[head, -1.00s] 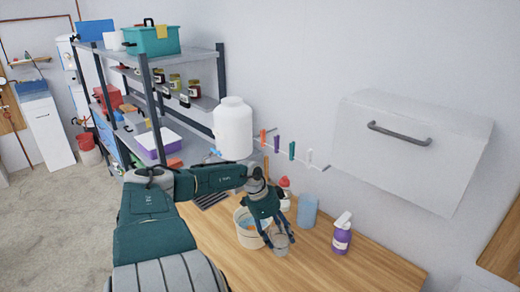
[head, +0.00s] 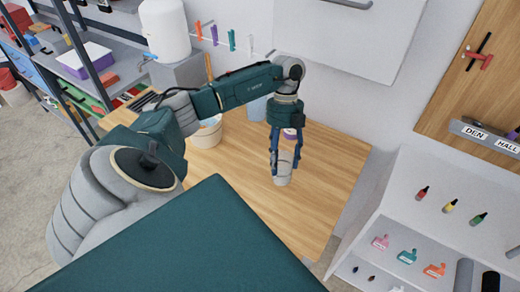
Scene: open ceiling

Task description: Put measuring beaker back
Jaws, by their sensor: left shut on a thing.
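My left gripper (head: 285,158) points down over the wooden table and is shut on the measuring beaker (head: 282,172). The beaker is a small clear, greyish cup held upright between the fingers. It is above or at the table top (head: 230,178); I cannot tell whether it touches. A purple spray bottle (head: 290,134) is mostly hidden behind the gripper. My right gripper is not in view.
A whitish bucket (head: 207,132) stands on the table to the left. A large white jar (head: 165,30) stands behind it. A white rack (head: 420,215) with small bottles is at the right. The table's right front part is clear.

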